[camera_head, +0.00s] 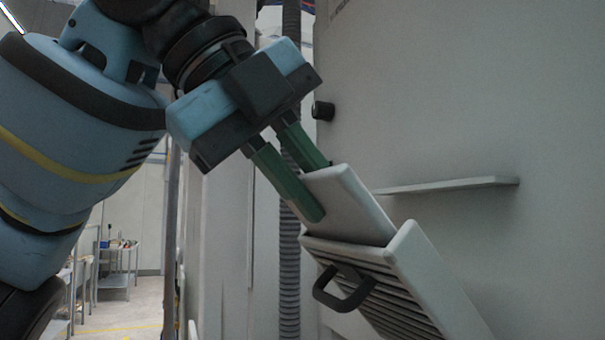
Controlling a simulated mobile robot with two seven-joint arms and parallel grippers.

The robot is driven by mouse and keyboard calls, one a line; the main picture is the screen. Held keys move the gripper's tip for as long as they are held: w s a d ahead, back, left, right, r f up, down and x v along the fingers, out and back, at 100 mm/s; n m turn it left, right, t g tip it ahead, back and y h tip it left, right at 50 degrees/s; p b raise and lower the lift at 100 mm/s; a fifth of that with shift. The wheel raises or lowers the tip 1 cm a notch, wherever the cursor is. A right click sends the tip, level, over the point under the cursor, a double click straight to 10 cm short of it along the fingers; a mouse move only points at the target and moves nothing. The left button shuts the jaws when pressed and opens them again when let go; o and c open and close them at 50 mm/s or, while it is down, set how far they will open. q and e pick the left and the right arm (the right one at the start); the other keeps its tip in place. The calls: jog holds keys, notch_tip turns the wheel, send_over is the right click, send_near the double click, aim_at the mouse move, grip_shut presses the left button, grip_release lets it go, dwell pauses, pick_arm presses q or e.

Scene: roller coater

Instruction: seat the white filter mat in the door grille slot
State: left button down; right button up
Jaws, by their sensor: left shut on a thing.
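The white filter mat (345,205) is a flat pale panel, tilted. Its lower part is hidden behind the slatted front of the door grille (385,290), and its upper part stands out above the slot. The grille is a pale, tilted housing with dark slats and a black handle (344,289) on its front. My left gripper (312,190) has green fingers and is shut on the mat near its upper edge. How deep the mat sits in the slot is hidden. My right gripper is not in view.
A large pale machine wall (450,110) fills the right side. A thin ledge (450,186) and a black knob (323,111) stick out from it. A grey ribbed hose (290,270) hangs behind the gripper. Carts (115,265) stand far back left.

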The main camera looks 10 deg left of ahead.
aim_at(352, 251)
pick_arm(q)
jog(key=shift+x, duration=3.2)
jog(key=c, duration=1.4)
grip_release()
jog(key=shift+f, duration=0.1)
jog(key=shift+w, duration=0.1)
jog(key=v, duration=0.8)
jog(key=shift+d+f, duration=0.1)
